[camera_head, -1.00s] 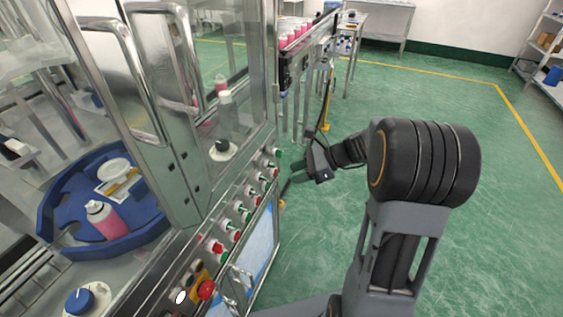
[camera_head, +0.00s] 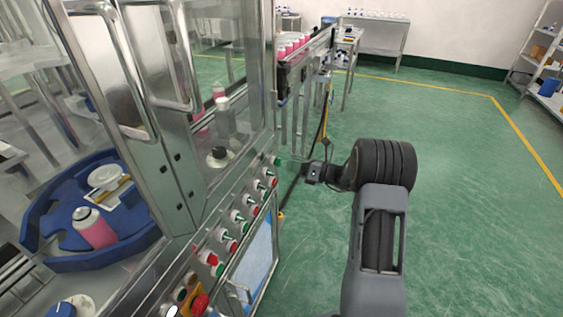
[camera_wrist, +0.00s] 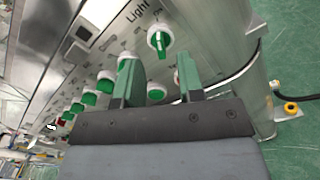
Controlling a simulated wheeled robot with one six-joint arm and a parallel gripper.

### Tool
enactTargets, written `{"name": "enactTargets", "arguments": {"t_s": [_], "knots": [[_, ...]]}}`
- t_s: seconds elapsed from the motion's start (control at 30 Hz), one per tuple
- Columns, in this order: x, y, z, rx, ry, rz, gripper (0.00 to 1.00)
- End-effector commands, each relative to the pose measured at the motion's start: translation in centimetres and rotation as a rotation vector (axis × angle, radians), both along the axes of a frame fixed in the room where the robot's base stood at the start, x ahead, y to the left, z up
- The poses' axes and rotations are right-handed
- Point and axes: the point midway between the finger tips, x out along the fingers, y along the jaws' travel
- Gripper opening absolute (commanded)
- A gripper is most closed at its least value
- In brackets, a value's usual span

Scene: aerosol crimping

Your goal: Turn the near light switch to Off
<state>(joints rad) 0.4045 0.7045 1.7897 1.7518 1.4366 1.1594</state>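In the wrist view, a round green switch with a white rim (camera_wrist: 159,42) sits on the metal panel beside the printed word "Light". Its raised handle runs nearly up and down in the picture. My gripper (camera_wrist: 157,68) is open and empty, with its two green-tinted fingers pointing at the panel. The switch shows ahead of the gap between the fingertips, apart from them. In the head view, my gripper (camera_head: 290,160) is at the far end of the control panel, close to the far green switch (camera_head: 277,161). The fingertips are too small there to tell contact.
A row of several green and red knobs (camera_head: 238,214) runs along the panel's sloped edge. The glass-walled machine (camera_head: 180,170) stands left of my arm. A conveyor with pink cans (camera_head: 292,45) lies beyond. Green floor (camera_head: 470,200) is open at right.

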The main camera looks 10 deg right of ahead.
Motion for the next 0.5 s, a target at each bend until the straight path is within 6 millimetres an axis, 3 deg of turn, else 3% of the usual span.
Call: {"name": "enactTargets", "arguments": {"t_s": [0.2, 0.5], "knots": [[1.8, 2.6, 0.0, -0.001, 0.0, 0.003, 0.35], [2.9, 4.0, 0.0, -0.001, -0.001, 0.001, 0.35]]}}
